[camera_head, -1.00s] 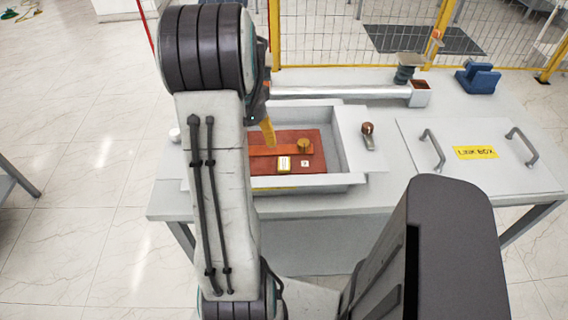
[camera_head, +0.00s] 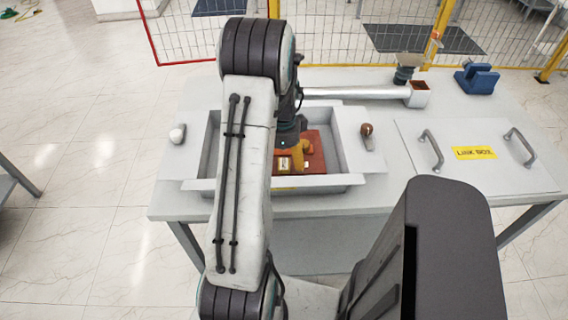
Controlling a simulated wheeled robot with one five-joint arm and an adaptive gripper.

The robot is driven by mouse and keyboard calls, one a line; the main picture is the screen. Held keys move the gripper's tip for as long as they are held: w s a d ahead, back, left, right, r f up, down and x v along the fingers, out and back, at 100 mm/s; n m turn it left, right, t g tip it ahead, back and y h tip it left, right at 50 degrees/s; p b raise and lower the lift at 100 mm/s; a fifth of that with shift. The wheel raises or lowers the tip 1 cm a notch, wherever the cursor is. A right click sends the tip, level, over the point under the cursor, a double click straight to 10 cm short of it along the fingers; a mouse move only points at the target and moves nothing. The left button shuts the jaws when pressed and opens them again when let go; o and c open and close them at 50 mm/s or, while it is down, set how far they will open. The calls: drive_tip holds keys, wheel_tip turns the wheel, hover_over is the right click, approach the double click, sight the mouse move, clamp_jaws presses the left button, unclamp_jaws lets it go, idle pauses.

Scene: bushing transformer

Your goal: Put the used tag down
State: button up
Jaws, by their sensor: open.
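My gripper (camera_head: 299,157) is over the open grey box (camera_head: 357,158) on the table, with its yellow fingers low near the red-brown board (camera_head: 317,160) inside. The fingers are open. A small pale tag (camera_head: 283,163) with yellow shows at their left, close to them or touching; I cannot tell which. Which tag is the used one cannot be told from this view. My arm hides the left part of the board and of the box.
The grey lid (camera_head: 480,180) with two handles and a yellow "LINK BOX" label lies at the right. A yellow-framed fence is behind.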

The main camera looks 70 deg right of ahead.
drive_tip(key=shift+f, duration=0.75)
drive_tip(key=shift+c, duration=0.2)
drive_tip(key=c, duration=1.1)
drive_tip(key=shift+c, duration=0.2)
drive_tip(key=shift+r, duration=0.1)
wheel_tip(320, 180, up, 4)
drive_tip(key=shift+d+r+b, duration=0.1)
drive_tip(key=shift+b, duration=0.2)
drive_tip(key=s+a+r, duration=0.1)
drive_tip(key=s+r, duration=0.1)
drive_tip(key=s, duration=0.1)
drive_tip(key=s+a+r+b, duration=0.1)
drive_tip(key=s+r, duration=0.1)
drive_tip(key=s, duration=0.2)
drive_tip(key=s+a+r, duration=0.1)
drive_tip(key=s+r, duration=0.1)
drive_tip(key=s, duration=0.2)
drive_tip(key=shift+s+a+r, duration=0.1)
drive_tip(key=shift+a+r, duration=0.15)
drive_tip(key=shift+r, duration=0.1)
